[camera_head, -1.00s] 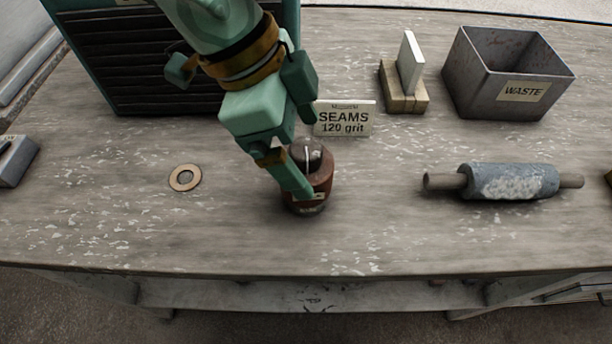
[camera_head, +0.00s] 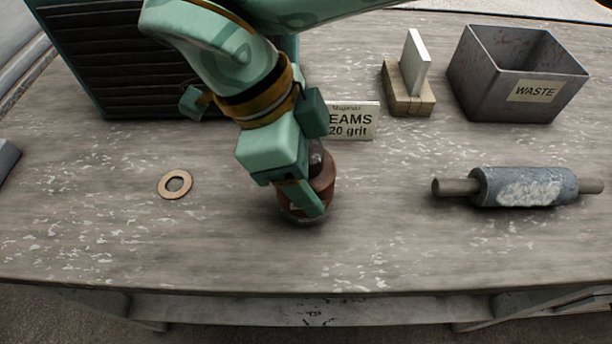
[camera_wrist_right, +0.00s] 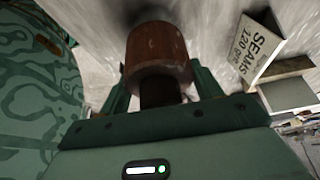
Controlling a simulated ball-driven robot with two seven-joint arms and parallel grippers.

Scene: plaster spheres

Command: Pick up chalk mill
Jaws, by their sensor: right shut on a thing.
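The chalk mill, a reddish-brown cylinder with a darker top (camera_head: 326,187), is at the middle of the worktable (camera_head: 400,240). It leans a little, its top to the right; I cannot tell whether its base touches the table. My right gripper (camera_head: 312,196) comes down from above and is shut on it, one finger covering part of its front. In the right wrist view the mill (camera_wrist_right: 157,48) sits between the two fingers (camera_wrist_right: 160,82). My left gripper is not in view.
A sign reading "120 grit" (camera_head: 352,122) stands just behind the mill, partly hidden by my gripper. A flat ring (camera_head: 175,184) lies left. A grey roller (camera_head: 523,187) lies right. A block holding a white plate (camera_head: 408,100) and a waste bin (camera_head: 500,85) stand back right. A slatted green unit (camera_head: 120,65) stands back left.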

